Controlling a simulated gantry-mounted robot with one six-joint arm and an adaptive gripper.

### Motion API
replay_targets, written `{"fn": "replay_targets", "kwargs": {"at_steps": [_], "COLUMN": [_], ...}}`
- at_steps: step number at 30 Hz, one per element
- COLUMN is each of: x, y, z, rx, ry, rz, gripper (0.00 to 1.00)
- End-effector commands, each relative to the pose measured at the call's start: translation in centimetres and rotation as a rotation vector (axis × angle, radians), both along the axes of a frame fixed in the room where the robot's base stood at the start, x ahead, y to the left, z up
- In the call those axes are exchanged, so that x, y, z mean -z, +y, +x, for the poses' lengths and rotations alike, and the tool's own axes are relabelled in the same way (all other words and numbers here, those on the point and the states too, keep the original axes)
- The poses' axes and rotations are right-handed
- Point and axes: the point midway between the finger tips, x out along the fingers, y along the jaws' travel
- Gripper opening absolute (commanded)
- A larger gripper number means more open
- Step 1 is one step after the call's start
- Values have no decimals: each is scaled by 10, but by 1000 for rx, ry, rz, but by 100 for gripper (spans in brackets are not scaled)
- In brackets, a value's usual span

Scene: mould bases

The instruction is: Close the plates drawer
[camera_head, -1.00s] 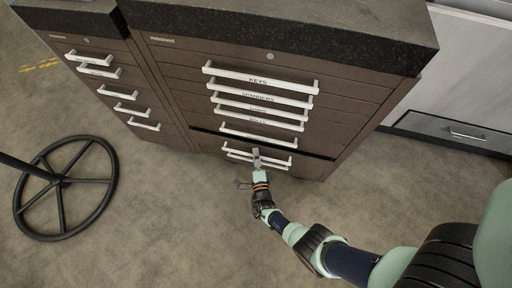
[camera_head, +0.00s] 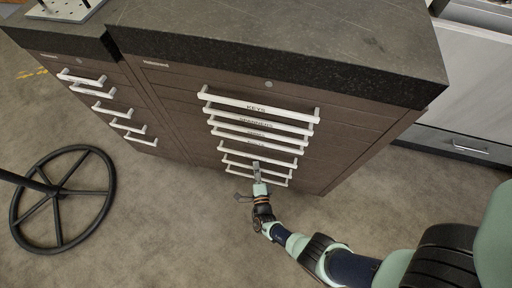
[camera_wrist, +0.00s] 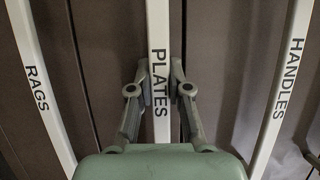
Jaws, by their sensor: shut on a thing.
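The plates drawer is low in the brown cabinet; its white handle, lettered PLATES (camera_wrist: 160,75), fills the middle of the wrist view. In the head view the handle (camera_head: 238,165) is one of the lowest bars. The drawer front looks about level with its neighbours, with no open gap seen above it. My gripper (camera_head: 257,168) reaches up to this handle from the front. In the wrist view its two fingers (camera_wrist: 160,85) stand either side of the bar and are shut on it. The wrist hides part of the lowest handles.
Handles lettered RAGS (camera_wrist: 37,88) and HANDLES (camera_wrist: 289,78) run on either side in the wrist view. A second cabinet (camera_head: 90,65) stands at left. A black spoked wheel (camera_head: 62,198) is over the floor at left. The floor (camera_head: 160,235) in front is clear.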

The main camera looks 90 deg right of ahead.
Motion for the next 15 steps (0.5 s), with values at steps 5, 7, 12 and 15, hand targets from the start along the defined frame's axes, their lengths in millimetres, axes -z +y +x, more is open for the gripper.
{"fn": "replay_targets", "kwargs": {"at_steps": [5, 7, 12, 15], "x": [1, 1, 1, 1], "y": [3, 3, 3, 3], "z": [-1, -2, -2, -2], "rx": [6, 6, 7, 6], "ry": [-3, -3, -3, -3], "rz": [3, 4, 4, 3], "gripper": [0, 0, 25, 42]}}
